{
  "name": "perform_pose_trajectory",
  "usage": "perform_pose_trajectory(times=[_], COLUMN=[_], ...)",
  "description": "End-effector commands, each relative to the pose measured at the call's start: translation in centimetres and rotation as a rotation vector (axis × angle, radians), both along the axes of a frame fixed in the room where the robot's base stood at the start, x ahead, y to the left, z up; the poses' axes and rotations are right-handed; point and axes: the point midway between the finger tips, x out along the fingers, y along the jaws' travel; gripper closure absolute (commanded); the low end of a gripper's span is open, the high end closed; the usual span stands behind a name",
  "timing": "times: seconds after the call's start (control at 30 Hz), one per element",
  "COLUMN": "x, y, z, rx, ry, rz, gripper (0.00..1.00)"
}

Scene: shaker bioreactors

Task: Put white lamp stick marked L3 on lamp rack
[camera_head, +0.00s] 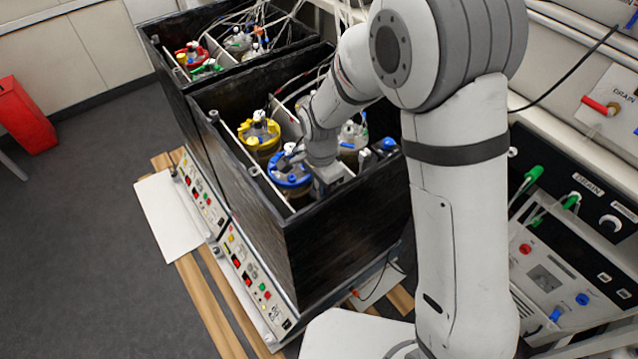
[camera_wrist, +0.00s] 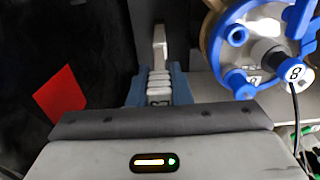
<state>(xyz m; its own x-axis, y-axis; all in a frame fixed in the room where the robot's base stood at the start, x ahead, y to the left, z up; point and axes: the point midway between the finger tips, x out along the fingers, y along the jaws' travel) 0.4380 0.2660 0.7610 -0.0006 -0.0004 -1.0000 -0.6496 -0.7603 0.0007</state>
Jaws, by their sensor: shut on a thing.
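My gripper (camera_wrist: 158,90) has its blue fingers closed around a white stick (camera_wrist: 159,47) with a ribbed grip. A dark mark shows low on the stick, but it is too small to read, so I cannot confirm L3. In the head view my gripper (camera_head: 328,178) is down inside the near black box (camera_head: 345,235), beside a blue-lidded vessel (camera_head: 289,178). That vessel, marked 8, is also at the right of the wrist view (camera_wrist: 238,62). The held stick is hidden in the head view. I cannot make out the lamp rack for certain.
A yellow-lidded vessel (camera_head: 259,134) stands further back in the near box. A second black box (camera_head: 175,90) with red- and green-lidded vessels and hanging tubes is behind. Control panels (camera_head: 252,278) run along the front.

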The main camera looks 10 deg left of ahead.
Motion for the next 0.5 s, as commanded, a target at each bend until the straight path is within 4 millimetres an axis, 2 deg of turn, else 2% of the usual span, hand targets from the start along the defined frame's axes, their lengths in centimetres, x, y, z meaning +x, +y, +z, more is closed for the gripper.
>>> perform_pose_trajectory(times=[0.5], x=[0.0], y=[0.0], z=[1.2], rx=[0.001], ry=[-0.001], rz=[0.000], gripper=[1.00])
